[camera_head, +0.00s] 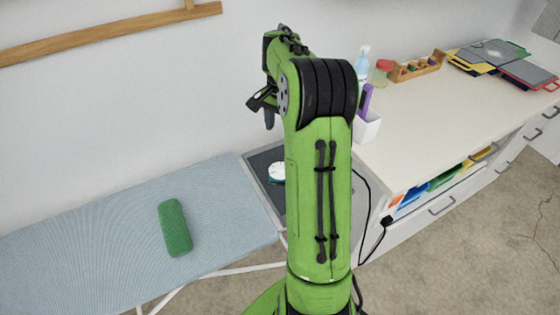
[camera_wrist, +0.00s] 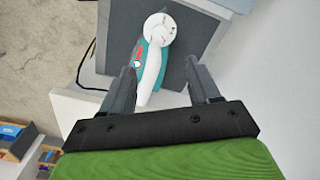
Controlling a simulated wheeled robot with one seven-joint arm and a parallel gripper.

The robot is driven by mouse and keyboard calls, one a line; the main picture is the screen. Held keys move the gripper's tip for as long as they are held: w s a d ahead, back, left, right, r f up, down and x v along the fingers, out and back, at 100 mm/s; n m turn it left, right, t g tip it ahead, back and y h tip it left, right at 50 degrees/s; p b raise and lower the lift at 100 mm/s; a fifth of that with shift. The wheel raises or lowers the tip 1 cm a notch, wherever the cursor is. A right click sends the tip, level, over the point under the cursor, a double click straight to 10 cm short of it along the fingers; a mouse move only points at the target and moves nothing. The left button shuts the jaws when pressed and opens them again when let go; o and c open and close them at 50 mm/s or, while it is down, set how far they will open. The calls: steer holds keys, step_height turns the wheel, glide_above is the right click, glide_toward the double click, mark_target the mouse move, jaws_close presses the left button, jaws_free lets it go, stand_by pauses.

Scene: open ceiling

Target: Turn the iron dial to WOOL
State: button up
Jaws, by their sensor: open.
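The iron (camera_wrist: 142,53) is teal and white and rests on the dark grey plate (camera_wrist: 118,22) at the end of the ironing board. Its round white dial (camera_wrist: 159,29) faces up, with small marks too blurred to read. In the head view only the white and teal top of the iron (camera_head: 277,173) shows, beside my arm, which hides the rest. My gripper (camera_wrist: 160,67) is open and empty. In the wrist view its fingers stand on either side of the iron's white handle, with the dial beyond the fingertips. In the head view my gripper (camera_head: 263,108) is raised above the iron, near the wall.
A green roll (camera_head: 174,228) lies on the blue ironing board (camera_head: 100,235). To the right is a counter (camera_head: 430,115) with a spray bottle (camera_head: 362,65), a white holder (camera_head: 367,127), a wooden rack (camera_head: 418,67) and cutting boards (camera_head: 527,73). A black cord hangs by the counter's near corner.

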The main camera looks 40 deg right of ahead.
mark_target(280, 166)
step_height(280, 166, down, 15)
steer(key=b, duration=0.3)
steer(key=shift+w+f, duration=0.15)
steer(key=shift+c, duration=0.2)
steer(key=c, duration=1)
steer(key=m, duration=0.3)
steer(key=o, duration=1)
steer(key=shift+o, duration=0.2)
steer(key=shift+r, duration=0.2)
